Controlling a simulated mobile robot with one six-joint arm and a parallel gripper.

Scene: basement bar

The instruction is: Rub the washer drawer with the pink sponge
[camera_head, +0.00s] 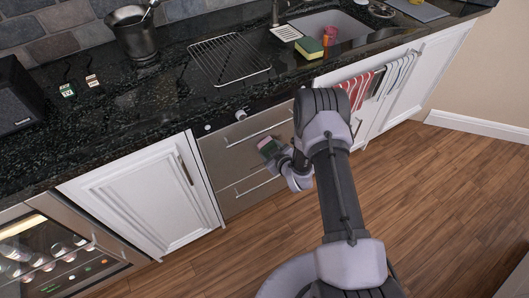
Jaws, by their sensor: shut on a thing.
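The washer drawer front (222,160) is a brushed steel panel with long bar handles, set under the black counter. My gripper (272,152) is in front of it, right of its middle. It is shut on a small sponge (267,143) that shows pinkish with a dark green edge. The sponge is at or very near the steel front; I cannot tell whether it touches. My arm hides the right part of the drawer.
Striped towels (355,90) hang at right. A glass-front cooler (45,250) stands at left. The wood floor (440,185) is clear.

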